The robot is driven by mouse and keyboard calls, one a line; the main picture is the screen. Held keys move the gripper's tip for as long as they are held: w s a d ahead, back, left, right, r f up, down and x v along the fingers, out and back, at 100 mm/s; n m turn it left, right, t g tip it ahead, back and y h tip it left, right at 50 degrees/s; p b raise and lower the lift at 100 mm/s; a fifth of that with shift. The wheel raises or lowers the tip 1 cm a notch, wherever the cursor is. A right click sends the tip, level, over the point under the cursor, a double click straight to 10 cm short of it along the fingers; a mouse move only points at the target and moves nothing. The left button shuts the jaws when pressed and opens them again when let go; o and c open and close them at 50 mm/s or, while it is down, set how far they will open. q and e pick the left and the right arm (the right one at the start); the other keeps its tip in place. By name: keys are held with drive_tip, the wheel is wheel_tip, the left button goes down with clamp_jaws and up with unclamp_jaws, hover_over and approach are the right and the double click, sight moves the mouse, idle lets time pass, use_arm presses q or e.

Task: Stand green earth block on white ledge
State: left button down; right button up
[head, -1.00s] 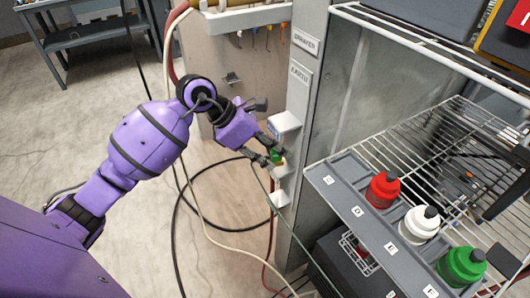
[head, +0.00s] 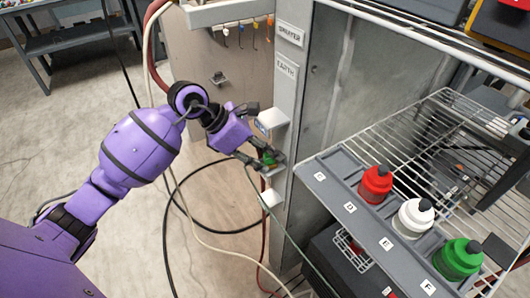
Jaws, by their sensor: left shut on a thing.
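My left gripper (head: 273,160) is shut on the small green earth block (head: 268,158), which is mostly hidden between its fingers. A thin green cable hangs down from about the block. The gripper is at the grey post, under the label reading EARTH. A white box (head: 272,121) is fixed to the post just above the fingers. A small white ledge (head: 271,197) sticks out from the post just below them. I cannot tell whether the block touches any surface. My right gripper is not in view.
Right of the post, a grey tray (head: 348,207) holds red (head: 376,185), white (head: 412,220) and green (head: 459,259) bottles beside a wire rack (head: 430,140). Loose hoses and a black cable (head: 222,231) hang and coil below my left arm.

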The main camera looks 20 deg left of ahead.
use_arm(q)
drive_tip(key=shift+s+f, duration=0.1)
drive_tip(key=shift+f, duration=0.15)
idle(0.5)
drive_tip(key=c, duration=1.4)
unclamp_jaws()
drive_tip(key=v, duration=1.2)
